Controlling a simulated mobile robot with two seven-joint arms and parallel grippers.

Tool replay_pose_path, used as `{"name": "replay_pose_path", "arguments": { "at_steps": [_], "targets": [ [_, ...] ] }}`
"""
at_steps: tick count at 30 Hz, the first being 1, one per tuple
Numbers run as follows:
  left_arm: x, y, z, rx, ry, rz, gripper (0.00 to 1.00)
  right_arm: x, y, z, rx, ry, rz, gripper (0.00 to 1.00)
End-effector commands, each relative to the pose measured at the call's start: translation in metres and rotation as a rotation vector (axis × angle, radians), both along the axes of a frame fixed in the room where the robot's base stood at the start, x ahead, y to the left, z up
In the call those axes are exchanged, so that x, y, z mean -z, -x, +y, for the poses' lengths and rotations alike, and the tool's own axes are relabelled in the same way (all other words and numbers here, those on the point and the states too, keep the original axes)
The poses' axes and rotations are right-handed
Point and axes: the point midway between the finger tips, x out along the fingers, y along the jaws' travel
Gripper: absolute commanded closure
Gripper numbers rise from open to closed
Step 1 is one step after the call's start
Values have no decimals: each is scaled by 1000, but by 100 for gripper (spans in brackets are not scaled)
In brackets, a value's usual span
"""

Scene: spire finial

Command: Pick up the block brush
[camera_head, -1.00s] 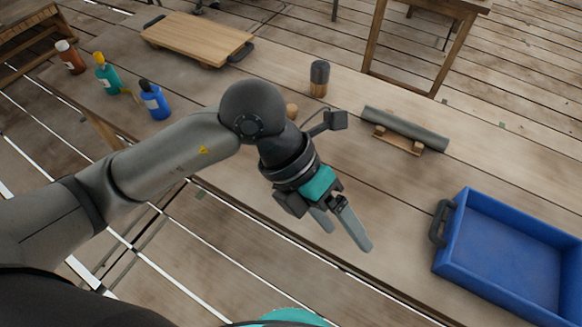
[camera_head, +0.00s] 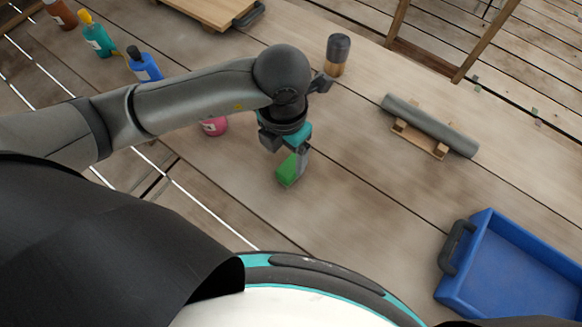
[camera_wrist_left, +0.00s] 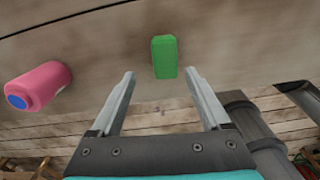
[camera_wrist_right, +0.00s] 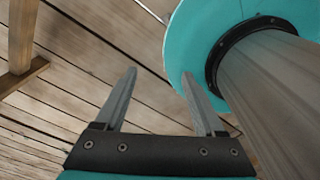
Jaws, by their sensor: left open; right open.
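A green block (camera_head: 287,172) lies on the wooden table, below my left gripper (camera_head: 297,162). It looks like the block brush, but I see no bristles. In the left wrist view the green block (camera_wrist_left: 164,57) is just beyond the open fingertips (camera_wrist_left: 160,74), roughly midway between them. The left gripper is open, points down and holds nothing; in the head view it partly covers the block. My right gripper (camera_wrist_right: 159,73) shows only in its own wrist view. It is open and empty, above the slatted floor next to my own base.
A pink bottle (camera_head: 214,127) lies near the left gripper; it also shows in the left wrist view (camera_wrist_left: 40,85). A dark-topped wooden cylinder (camera_head: 338,54), a grey roller on a stand (camera_head: 430,125) and a blue tray (camera_head: 510,270) are farther right. Several bottles (camera_head: 97,35) are upper left.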

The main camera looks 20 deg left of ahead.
Motion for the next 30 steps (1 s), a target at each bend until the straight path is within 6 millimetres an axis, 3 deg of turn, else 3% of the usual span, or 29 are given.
{"name": "replay_pose_path", "arguments": {
  "at_steps": [3, 10, 18, 27, 30],
  "targets": [
    [17, 0, -1, -1, 1, 2, 20, 4, -5, 0, 0, -1, -7, 29],
    [32, 0, -4, 0, 2, 1, 20, 6, -10, 0, 0, -2, -17, 29],
    [71, -2, -10, -1, 1, 2, 20, 13, -10, 0, 0, -1, -18, 29],
    [75, -2, -10, 1, 3, -1, 20, 13, -11, 0, 0, -1, -19, 29],
    [75, -2, -10, 1, 3, -1, 30, 13, -11, 0, 0, -1, -18, 29]
  ]
}}
